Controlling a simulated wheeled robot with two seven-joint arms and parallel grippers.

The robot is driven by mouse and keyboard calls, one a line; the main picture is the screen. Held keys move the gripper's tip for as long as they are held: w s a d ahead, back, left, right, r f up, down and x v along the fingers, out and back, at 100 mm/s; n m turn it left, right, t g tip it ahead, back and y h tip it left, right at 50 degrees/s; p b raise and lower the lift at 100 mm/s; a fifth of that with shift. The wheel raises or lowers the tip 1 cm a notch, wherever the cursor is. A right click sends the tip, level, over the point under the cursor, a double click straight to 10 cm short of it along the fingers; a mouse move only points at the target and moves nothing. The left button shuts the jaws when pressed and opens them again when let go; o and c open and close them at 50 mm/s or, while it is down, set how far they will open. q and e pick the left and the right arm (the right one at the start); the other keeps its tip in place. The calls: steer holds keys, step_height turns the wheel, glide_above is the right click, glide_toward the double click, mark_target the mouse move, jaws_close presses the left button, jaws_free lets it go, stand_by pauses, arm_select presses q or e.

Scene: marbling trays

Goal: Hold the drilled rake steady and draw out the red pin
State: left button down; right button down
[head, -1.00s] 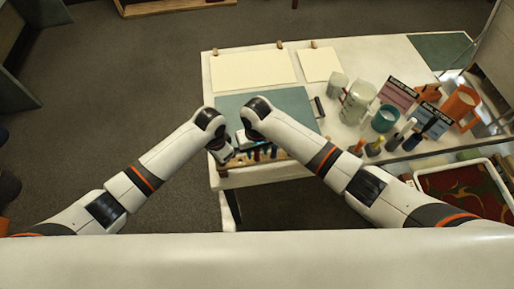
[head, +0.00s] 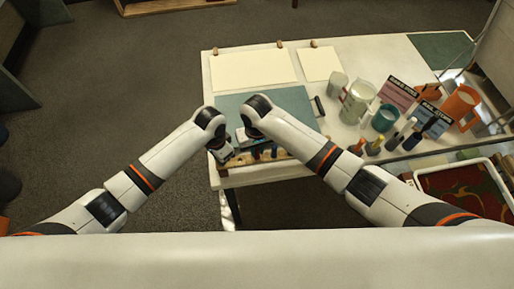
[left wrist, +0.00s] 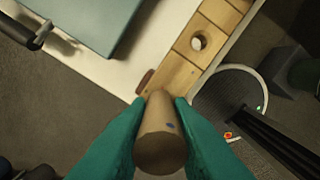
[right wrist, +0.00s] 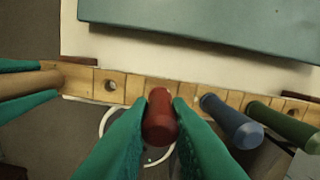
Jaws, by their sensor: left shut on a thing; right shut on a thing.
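The drilled rake is a pale wooden bar (right wrist: 135,88) with dividing lines and round holes, along the table's front edge. It also shows in the left wrist view (left wrist: 185,70) and the head view (head: 247,160). My left gripper (left wrist: 160,105) is shut on a brown wooden handle (left wrist: 159,150) at the rake's end; this grip shows at the left of the right wrist view. My right gripper (right wrist: 160,105) is shut on the red pin (right wrist: 160,122), its outer end toward the camera. Whether its inner end sits in a hole is hidden.
A blue pin (right wrist: 232,122) and a green pin (right wrist: 285,125) stand close right of the red one. A teal tray (head: 290,103) lies behind the rake. Mugs, bottles and a jug (head: 357,101) stand on the right. An open hole (right wrist: 110,86) lies left of the red pin.

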steer(key=shift+r, duration=0.15)
steer(key=shift+r, duration=3)
arm_select(q)
steer(key=c, duration=1.2)
jaws_free()
step_height(320, 180, up, 12)
steer(key=shift+r, duration=0.1)
